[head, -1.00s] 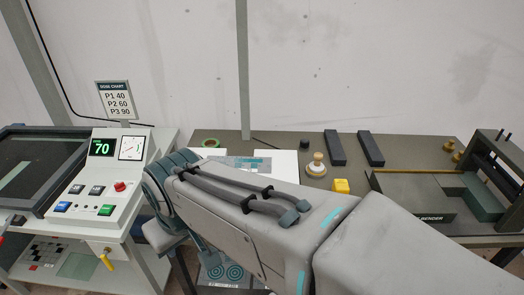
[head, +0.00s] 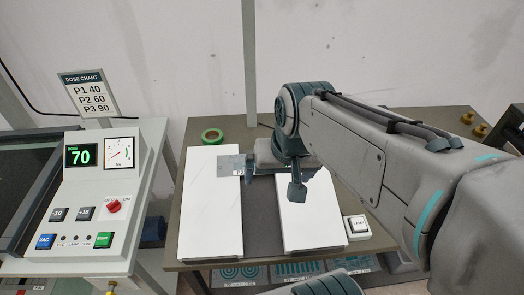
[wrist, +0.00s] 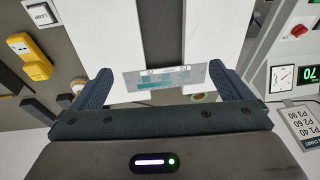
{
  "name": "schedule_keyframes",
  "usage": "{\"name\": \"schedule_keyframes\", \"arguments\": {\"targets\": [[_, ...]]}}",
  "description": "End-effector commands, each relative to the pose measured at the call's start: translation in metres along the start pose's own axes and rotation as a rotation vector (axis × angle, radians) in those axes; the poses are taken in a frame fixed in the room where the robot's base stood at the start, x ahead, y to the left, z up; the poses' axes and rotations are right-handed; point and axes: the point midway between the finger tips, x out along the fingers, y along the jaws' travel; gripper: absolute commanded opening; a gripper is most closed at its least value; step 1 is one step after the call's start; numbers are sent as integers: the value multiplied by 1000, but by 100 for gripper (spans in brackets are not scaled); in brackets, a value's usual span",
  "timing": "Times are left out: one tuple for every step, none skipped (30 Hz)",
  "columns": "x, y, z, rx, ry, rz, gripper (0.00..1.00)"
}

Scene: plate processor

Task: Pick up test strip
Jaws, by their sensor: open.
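The test strip (head: 230,166) is a thin grey plate with teal patches. In the head view its visible part lies over the left white board (head: 212,215), and my gripper hides its right end. In the wrist view the strip (wrist: 165,78) shows whole, reaching across the dark gap between the two white boards. My gripper (head: 250,167) is open at the far part of the boards. In the wrist view its two fingers (wrist: 163,80) stand on either side of the strip, one near each end. I cannot tell whether they touch it.
The right white board (head: 312,215) lies beyond a dark gap. A green tape roll (head: 212,135) sits behind the left board. A small white button box (head: 357,226) is at the right. The control console (head: 95,190) shows 70, with a dose chart (head: 88,95) above it.

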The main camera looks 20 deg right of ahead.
Motion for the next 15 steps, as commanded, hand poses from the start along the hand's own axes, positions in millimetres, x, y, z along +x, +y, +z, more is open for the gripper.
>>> {"name": "schedule_keyframes", "arguments": {"targets": [[11, 2, -10, 103, -18, -14, 98], [14, 2, -17, 171, -28, -24, 98], [19, 3, -27, 271, -45, -37, 98], [22, 5, -35, 349, -56, -46, 98], [26, 6, -43, 425, -68, -56, 98], [31, 7, -54, 525, -86, -68, 98], [35, 9, -62, 598, -98, -76, 98], [40, 10, -70, 674, -112, -84, 98], [45, 12, -80, 770, -131, -94, 98], [50, 13, -88, 841, -145, -100, 98], [55, 15, -96, 913, -160, -106, 98], [62, 17, -107, 1005, -179, -114, 98], [67, 19, -114, 1071, -193, -118, 98], [71, 20, -122, 1134, -207, -123, 98], [77, 22, -130, 1213, -225, -127, 98]]}}
